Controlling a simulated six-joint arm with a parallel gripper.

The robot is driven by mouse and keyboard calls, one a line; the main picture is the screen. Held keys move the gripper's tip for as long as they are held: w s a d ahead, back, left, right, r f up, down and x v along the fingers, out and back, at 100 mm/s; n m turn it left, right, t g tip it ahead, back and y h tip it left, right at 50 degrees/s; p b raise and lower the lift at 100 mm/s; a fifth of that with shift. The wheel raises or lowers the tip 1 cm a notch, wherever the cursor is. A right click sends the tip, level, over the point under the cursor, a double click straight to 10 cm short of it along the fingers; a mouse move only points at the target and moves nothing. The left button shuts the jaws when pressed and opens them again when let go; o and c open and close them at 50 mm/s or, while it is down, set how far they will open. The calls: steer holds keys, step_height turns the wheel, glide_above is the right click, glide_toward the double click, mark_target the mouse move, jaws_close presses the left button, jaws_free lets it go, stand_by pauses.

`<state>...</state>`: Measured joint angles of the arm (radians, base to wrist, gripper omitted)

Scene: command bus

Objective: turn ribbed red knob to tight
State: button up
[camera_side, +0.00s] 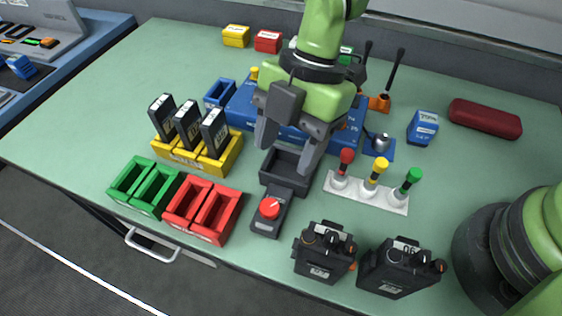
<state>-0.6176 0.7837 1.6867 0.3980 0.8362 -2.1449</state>
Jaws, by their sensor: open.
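The red knob (270,208) sits on top of a dark grey box (267,225) near the front middle of the table. A small light pointer mark shows on the knob, but I cannot read any tight label. My gripper (284,160) points down, open, above and behind the knob, over a dark open bin. Its two grey fingers are apart with nothing seen between them. The gripper is clear of the knob, and the knob is fully visible.
The dark bin (276,186) stands just behind the knob box. Red bins (226,232) are left of it, green bins (129,195) further left. A yellow rack (221,165) holds black upright items. A white strip (365,195) carries red, yellow and green-topped pieces. Black radios (323,262) stand front right.

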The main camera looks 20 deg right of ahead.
mark_target(270, 205)
steer(key=shift+d+r, duration=0.1)
steer(key=shift+r, duration=0.05)
steer(key=a+f+n, duration=0.1)
steer(key=f, duration=0.2)
steer(key=s+a+f+n, duration=0.1)
steer(key=f+n, duration=0.1)
steer(key=f, duration=0.1)
steer(key=a+f+n+g+h, duration=0.1)
steer(key=f, duration=0.2)
steer(key=shift+s+a+f+n, duration=0.15)
steer(key=shift+s+a+n, duration=0.1)
steer(key=shift+n, duration=0.05)
stand_by(0.3)
